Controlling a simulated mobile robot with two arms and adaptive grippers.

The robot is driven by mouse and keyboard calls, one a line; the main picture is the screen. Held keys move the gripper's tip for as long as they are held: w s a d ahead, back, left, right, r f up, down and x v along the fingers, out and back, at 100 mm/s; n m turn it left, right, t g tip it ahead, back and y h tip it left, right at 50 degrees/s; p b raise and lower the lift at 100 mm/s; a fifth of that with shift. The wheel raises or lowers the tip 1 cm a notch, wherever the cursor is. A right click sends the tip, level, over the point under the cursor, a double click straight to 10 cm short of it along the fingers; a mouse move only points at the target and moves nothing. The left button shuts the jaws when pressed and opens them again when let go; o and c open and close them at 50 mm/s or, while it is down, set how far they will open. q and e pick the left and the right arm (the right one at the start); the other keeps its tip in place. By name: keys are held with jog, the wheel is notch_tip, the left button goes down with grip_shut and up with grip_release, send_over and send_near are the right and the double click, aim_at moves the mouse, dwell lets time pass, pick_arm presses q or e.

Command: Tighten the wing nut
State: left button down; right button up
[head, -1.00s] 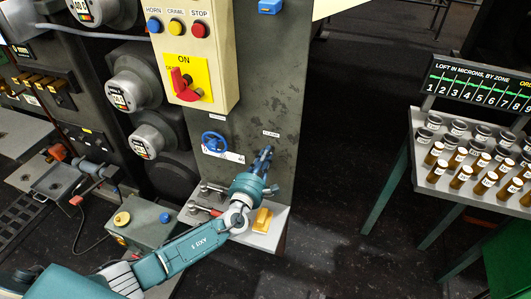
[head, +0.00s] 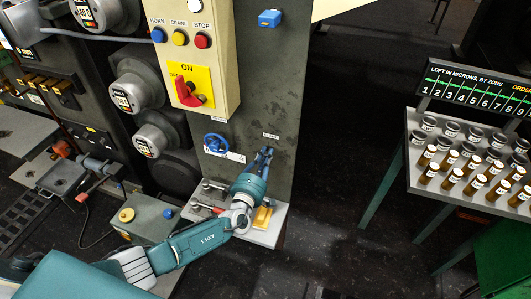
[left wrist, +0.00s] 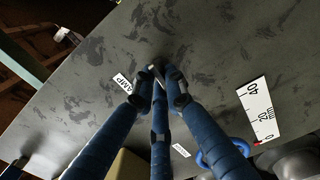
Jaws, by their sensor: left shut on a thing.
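My left gripper (head: 267,152) reaches up to the dark grey panel, just below the small CLAMP label (head: 271,135). In the left wrist view its blue fingers (left wrist: 158,76) come together on a small grey metal piece (left wrist: 153,68), which looks like the wing nut. The fingertips cover most of it, so its wings and how far it is turned cannot be made out. The CLAMP label is partly hidden behind a finger in that view. My right gripper is not in view.
A blue handwheel (head: 215,143) and a white scale (left wrist: 258,110) are beside the gripper on the panel. Below are a ledge with a yellow block (head: 262,217) and red-handled levers (head: 205,207). A control box (head: 193,60) is above. A bottle table (head: 413,150) stands right, past open floor.

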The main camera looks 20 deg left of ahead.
pick_arm(q)
jog(key=m+p, duration=0.1)
jog(key=m, duration=0.2)
jog(key=shift+s+d+f, duration=0.1)
jog(key=shift+m, duration=0.6)
jog(key=shift+p, duration=0.3)
jog(key=c, duration=1.9)
grip_release()
jog(key=shift+o, duration=0.7)
